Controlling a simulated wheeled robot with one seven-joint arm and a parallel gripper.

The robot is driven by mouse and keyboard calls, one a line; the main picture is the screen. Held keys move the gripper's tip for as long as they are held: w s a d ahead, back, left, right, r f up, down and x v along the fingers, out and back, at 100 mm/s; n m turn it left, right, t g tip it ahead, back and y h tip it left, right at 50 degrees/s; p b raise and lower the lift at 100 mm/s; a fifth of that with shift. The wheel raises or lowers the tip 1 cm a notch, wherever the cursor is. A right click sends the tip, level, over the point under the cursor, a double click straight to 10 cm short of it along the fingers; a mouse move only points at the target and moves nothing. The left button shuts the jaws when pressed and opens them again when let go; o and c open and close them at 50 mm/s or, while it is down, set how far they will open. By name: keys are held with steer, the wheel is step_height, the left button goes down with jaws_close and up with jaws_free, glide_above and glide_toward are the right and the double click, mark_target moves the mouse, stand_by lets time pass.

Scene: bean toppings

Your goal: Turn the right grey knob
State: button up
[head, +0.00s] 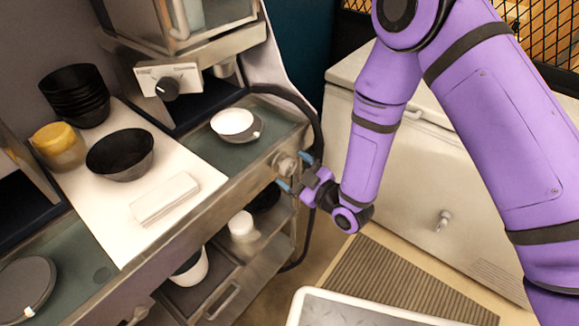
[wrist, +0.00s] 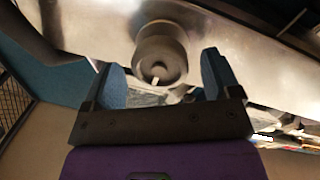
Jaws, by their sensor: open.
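The right grey knob (head: 285,163) sits on the metal front edge of the counter, near its right end. In the wrist view the same round knob (wrist: 160,58) shows close up, with a small light mark low on its face. My gripper (head: 291,172) is open at the knob, with its blue fingers to either side of it. In the wrist view my gripper (wrist: 166,82) has one fingertip left and one right of the knob, with gaps visible. I cannot tell whether a finger touches it. Another knob (head: 139,314) is farther left on the counter front.
A white-filled bowl (head: 236,124) stands on the counter above the knob. A black hose (head: 314,125) runs close behind my gripper. Shelves below hold a white container (head: 243,226). A white chest (head: 440,190) stands at the right.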

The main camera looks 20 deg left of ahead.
steer(key=shift+x, duration=0.95)
steer(key=c, duration=0.9)
